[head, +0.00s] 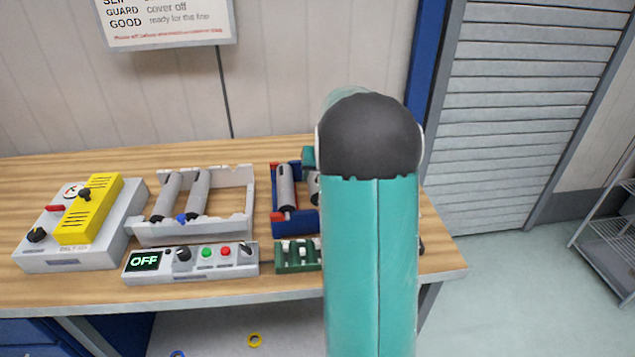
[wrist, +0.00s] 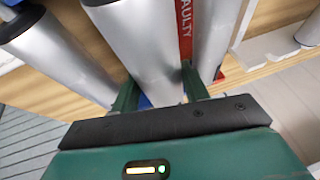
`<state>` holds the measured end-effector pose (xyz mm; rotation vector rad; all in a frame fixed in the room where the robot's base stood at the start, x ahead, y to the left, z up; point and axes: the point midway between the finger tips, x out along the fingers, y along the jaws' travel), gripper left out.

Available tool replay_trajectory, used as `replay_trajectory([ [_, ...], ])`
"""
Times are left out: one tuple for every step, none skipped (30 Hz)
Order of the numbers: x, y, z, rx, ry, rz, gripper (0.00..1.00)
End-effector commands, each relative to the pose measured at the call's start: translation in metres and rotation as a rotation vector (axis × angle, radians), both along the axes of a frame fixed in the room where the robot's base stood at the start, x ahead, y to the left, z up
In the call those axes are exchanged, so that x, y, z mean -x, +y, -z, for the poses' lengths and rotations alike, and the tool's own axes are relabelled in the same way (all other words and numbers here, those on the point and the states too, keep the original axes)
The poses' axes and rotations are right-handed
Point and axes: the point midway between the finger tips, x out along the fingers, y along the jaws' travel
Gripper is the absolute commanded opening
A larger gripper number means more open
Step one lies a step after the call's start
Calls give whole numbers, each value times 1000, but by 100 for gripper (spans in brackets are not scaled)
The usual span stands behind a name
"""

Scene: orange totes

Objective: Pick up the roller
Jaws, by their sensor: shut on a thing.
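My gripper (wrist: 160,88) is shut on a grey metal roller (wrist: 150,45) in the wrist view, one green finger on each side of it. More grey rollers lie close by, one on the left (wrist: 55,55) and one on the right (wrist: 214,35). A red strip reading "FAULTY" (wrist: 185,30) runs beside the held roller. In the head view my teal arm hides the gripper and part of the blue and red tray (head: 293,224). A roller (head: 287,186) shows in that tray. I cannot tell whether the held roller is clear of its support.
A light grey frame (head: 232,175) with two rollers stands left of the tray. In front are a control box reading OFF (head: 215,263) and a green rack (head: 290,262). A grey box with a yellow cover (head: 92,210) stands far left. The wooden bench (head: 60,290) ends at the right.

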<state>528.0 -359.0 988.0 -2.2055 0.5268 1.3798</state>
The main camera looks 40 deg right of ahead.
Motion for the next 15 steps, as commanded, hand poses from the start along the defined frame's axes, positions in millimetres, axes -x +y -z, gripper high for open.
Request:
replay_trajectory([
  [2,7,-11,3,-5,-2,9],
  [4,10,-15,2,-5,-2,9],
  [6,15,-22,3,-6,-2,9],
  [8,19,-27,4,-6,-3,9],
  [10,24,-33,4,-6,-3,9],
  [13,30,-40,4,-6,-3,9],
  [15,33,-46,3,-6,-2,9],
  [17,38,-52,4,-7,-2,9],
  [21,45,-56,2,-4,-4,9],
  [24,51,-58,2,-4,-4,9],
  [27,57,-60,1,-5,-2,9],
  [31,64,-64,1,-5,-3,9],
  [33,70,-67,1,-5,-3,9],
  [36,75,-69,2,-4,-3,9],
  [39,81,-72,2,-4,-3,9],
])
